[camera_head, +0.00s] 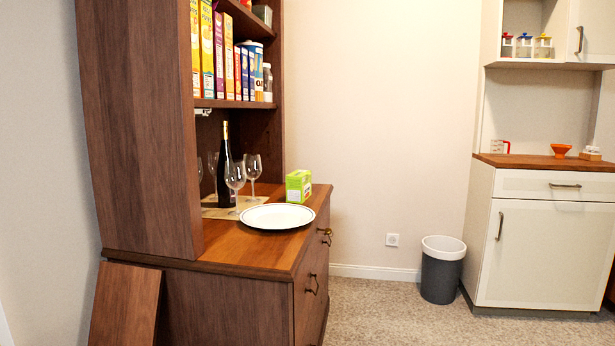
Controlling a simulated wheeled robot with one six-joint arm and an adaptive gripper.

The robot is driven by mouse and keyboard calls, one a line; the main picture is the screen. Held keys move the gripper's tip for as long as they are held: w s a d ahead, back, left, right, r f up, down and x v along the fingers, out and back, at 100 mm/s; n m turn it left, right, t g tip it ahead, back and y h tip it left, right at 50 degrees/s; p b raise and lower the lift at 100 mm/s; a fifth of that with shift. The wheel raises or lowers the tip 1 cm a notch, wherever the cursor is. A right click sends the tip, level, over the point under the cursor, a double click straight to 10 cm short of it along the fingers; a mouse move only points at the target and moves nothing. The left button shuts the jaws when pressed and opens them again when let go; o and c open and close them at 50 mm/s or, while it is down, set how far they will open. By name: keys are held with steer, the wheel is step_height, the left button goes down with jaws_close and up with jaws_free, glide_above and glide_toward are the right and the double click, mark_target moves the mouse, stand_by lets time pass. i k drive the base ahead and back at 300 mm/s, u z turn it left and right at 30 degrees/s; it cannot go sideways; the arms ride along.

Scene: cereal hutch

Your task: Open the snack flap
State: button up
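The brown wooden hutch (141,130) stands at the left, seen from its side. Its upper part has open shelves, and its lower cabinet (228,303) has brass handles on the front, which I see at a steep angle. A small green box (299,186) stands upright on the counter. I cannot tell which part is the snack flap; no open flap is clearly visible. My gripper is not in view.
A white plate (277,217), wine glasses (235,178) and a dark bottle (224,166) stand on the hutch counter. Cereal boxes (207,50) fill a shelf. A brown panel (124,308) leans at lower left. A bin (441,270) and white cabinet (545,252) stand right; carpet (385,318) between is clear.

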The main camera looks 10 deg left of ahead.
mark_target(298, 172)
steer(key=z, duration=0.1)
steer(key=i, duration=2.35)
steer(key=u, duration=0.25)
